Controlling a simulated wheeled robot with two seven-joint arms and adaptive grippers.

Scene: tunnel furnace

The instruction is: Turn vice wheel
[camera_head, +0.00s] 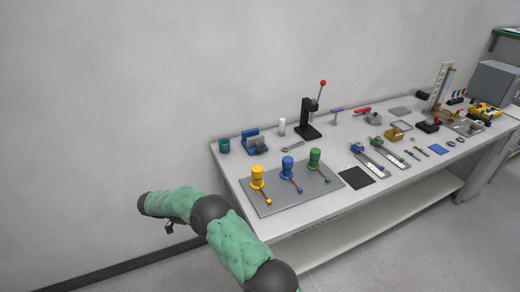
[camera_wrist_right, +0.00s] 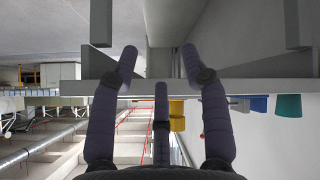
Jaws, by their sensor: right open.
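A small blue and grey vice-like block (camera_head: 255,142) stands at the back left of the white workbench (camera_head: 350,207) in the head view; its wheel is too small to make out. A grey device with a red handle (camera_head: 374,118) stands further right; I cannot tell if it is a vice. My right gripper (camera_wrist_right: 160,62) is open and empty in the right wrist view, with its dark fingers spread in front of a grey bench structure. A green-sleeved arm of mine crosses the lower head view, short of the bench's left end. My left gripper is not in view.
A grey plate (camera_head: 315,193) carries yellow (camera_head: 258,177), blue (camera_head: 288,167) and green (camera_head: 315,158) capped fixtures. A teal cup (camera_head: 224,146) and a black lever press (camera_head: 308,122) stand behind. A lower shelf (camera_head: 345,230) runs under the bench. Bare floor lies in front.

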